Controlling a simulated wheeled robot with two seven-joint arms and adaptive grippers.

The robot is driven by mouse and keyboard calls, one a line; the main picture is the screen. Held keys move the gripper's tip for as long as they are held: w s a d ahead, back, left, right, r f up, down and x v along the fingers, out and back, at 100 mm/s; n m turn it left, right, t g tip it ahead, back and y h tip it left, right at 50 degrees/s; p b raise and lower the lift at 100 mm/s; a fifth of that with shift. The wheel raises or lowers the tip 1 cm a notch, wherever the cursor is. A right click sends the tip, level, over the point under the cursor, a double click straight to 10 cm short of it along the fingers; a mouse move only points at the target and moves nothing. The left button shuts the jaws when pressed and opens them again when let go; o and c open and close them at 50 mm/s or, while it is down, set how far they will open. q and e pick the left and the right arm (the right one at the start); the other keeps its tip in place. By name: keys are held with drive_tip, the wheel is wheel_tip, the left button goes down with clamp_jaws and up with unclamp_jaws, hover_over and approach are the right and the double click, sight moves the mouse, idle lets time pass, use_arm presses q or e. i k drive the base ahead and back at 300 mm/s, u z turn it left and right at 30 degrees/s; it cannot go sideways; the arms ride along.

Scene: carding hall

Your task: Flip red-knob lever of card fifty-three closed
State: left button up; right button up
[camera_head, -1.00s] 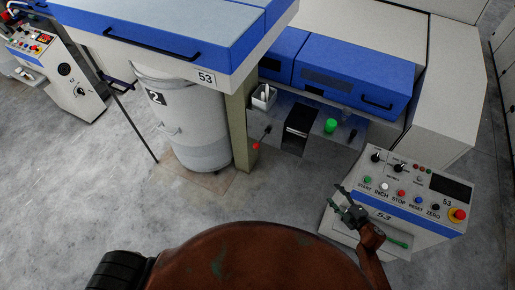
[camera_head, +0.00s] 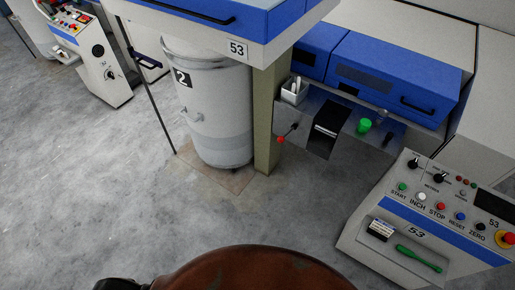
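Card fifty-three is the blue and white machine with a "53" plate (camera_head: 237,48) on its overhang. The red-knob lever (camera_head: 281,139) is small, with a short dark shaft running up and right from the knob. It sits just right of the beige post (camera_head: 268,115), by the metal shelf under the blue covers. Its shaft slants, knob end down and left. Whether this counts as open or closed I cannot tell. Neither of my grippers shows in the head view now.
A grey can marked 2 (camera_head: 214,115) stands left of the post. A control panel marked 53 (camera_head: 430,215) is at the right, with a green-handled tool (camera_head: 418,258) on it. Floor in front is clear.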

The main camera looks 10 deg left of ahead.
sight(281, 139)
drive_tip(key=k, duration=0.25)
drive_tip(key=u, duration=1.15)
drive_tip(key=i, duration=0.7)
drive_tip(key=z, duration=0.85)
drive_tip(key=i, duration=0.55)
drive_tip(key=z, duration=0.55)
